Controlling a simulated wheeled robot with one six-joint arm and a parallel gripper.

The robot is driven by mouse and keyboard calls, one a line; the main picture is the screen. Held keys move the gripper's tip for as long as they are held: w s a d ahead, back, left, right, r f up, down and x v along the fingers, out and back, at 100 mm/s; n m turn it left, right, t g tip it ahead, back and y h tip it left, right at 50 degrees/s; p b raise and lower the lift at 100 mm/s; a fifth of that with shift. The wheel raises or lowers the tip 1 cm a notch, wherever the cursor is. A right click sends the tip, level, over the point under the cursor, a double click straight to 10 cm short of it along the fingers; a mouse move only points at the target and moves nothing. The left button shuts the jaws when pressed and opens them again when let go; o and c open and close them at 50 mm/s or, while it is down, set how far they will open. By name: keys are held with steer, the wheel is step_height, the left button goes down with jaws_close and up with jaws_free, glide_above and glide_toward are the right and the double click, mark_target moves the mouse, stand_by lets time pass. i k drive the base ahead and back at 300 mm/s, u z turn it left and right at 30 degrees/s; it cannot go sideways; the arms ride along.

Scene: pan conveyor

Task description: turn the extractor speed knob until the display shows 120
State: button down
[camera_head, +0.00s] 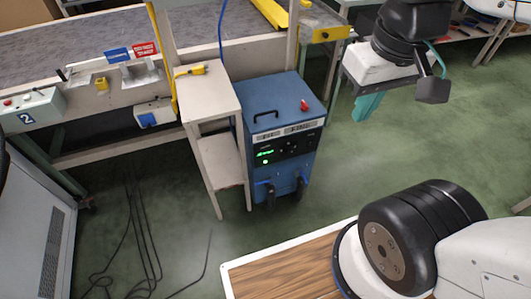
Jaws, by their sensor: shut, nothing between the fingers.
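A blue wheeled cabinet (284,95), which seems to be the extractor, stands on the green floor in the middle of the head view. Its black front panel carries a small lit green display (264,152), whose digits are too small to read. Small controls sit on the panel to the right of the display. I cannot tell which is the speed knob or how it is turned. My gripper (366,106), with teal fingers, is at the upper right, pointing down. It is shut and empty, apart from the cabinet and to its right.
A narrow beige stand (207,100) with a yellow tool on top is close on the cabinet's left. The conveyor (95,35) runs behind. A red knob-like part and a black handle stand on the cabinet's top. Green floor (375,150) is clear to the right.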

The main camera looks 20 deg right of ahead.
mark_target(289, 150)
steer(key=u, duration=1.2)
steer(key=k, duration=0.6)
steer(key=z, duration=0.65)
